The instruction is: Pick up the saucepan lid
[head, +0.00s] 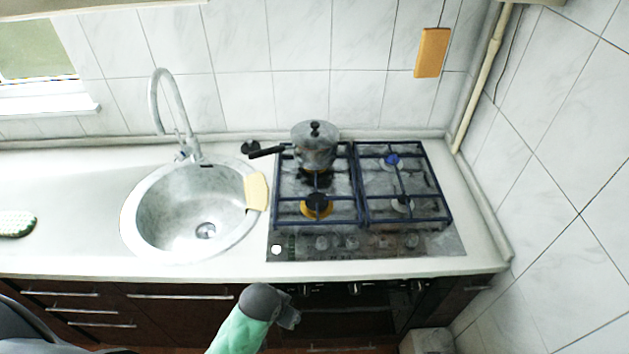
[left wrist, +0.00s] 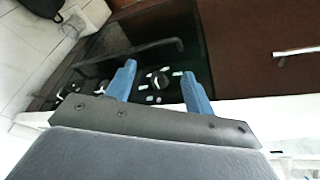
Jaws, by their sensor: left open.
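The saucepan lid (head: 302,131) is grey with a black knob. It sits on the grey saucepan (head: 318,159), which stands upright on the back left burner with its black handle pointing left. My left gripper (head: 289,316) is low in front of the counter, below the stove and well apart from the lid. In the left wrist view its two blue fingers (left wrist: 160,72) are spread with nothing between them, facing the oven front and a knob. The lid does not show in that view. My right gripper is not in view.
The gas stove (head: 440,241) has dark blue raised grates. A round sink (head: 135,225) with a tall faucet (head: 155,100) and a yellow cloth (head: 257,191) lies left of it. The oven handle (left wrist: 130,51) is near my left fingers. The far left counter holds a brush-like item (head: 17,224).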

